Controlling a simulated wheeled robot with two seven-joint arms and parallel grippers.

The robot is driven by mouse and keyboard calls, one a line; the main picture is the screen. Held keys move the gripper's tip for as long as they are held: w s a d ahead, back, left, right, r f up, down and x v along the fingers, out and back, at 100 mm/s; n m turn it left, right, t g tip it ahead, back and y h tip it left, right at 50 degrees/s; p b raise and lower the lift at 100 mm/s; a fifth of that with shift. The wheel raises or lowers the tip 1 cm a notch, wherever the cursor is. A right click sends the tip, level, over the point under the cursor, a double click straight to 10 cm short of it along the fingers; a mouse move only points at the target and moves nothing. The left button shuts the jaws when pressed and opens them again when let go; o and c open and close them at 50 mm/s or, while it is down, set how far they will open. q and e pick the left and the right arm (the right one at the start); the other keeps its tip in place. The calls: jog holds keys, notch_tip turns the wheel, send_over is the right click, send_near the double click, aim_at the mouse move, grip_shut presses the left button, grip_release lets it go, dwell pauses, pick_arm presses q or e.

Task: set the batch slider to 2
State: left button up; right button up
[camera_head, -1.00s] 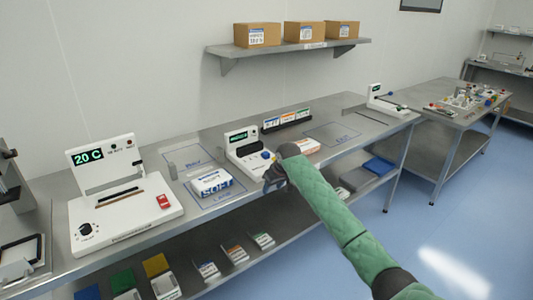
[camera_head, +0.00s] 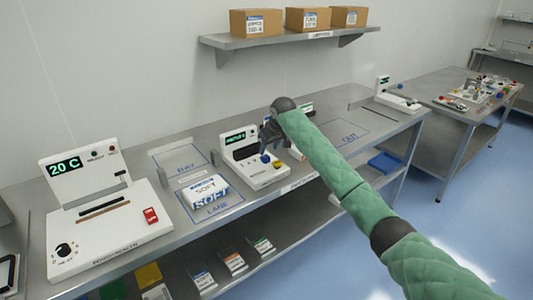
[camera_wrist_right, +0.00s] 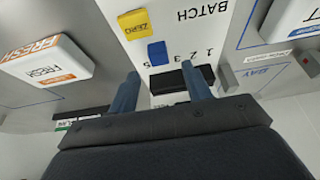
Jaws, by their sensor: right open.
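The white batch machine (camera_head: 252,172) stands on the steel table with a lit green display (camera_head: 236,136). Its blue slider knob (camera_head: 265,158) sits right of the printed 1, 2 and 3. In the right wrist view, upside down, the blue knob (camera_wrist_right: 156,52) lies past the 3, by the 5, near the word BATCH (camera_wrist_right: 202,14). My right gripper (camera_head: 270,138) is over the machine, partly covering its right side. In the right wrist view my right gripper (camera_wrist_right: 163,84) is open and empty, its fingers apart from the knob. My left gripper is out of view.
A yellow button (camera_wrist_right: 135,23) is beside the knob. A white SOFT pack (camera_head: 205,187) lies left of the machine; a FRESH pack (camera_wrist_right: 45,58) lies on its other side. A 20 C device (camera_head: 100,215) stands far left. The OUT area (camera_head: 350,132) looks clear.

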aim_at(266, 157)
jog(key=x, duration=0.2)
jog(key=p+x, duration=0.1)
jog(key=x, duration=0.1)
jog(key=shift+w+f, duration=0.2)
jog(key=shift+w, duration=0.1)
jog(key=shift+a+f, duration=0.15)
jog(key=shift+f, duration=0.4)
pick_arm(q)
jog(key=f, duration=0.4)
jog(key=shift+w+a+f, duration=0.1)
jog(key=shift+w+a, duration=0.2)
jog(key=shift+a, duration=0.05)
pick_arm(e)
jog(key=shift+w+f, duration=0.1)
jog(key=shift+f, duration=0.1)
jog(key=shift+r, duration=0.1)
grip_shut()
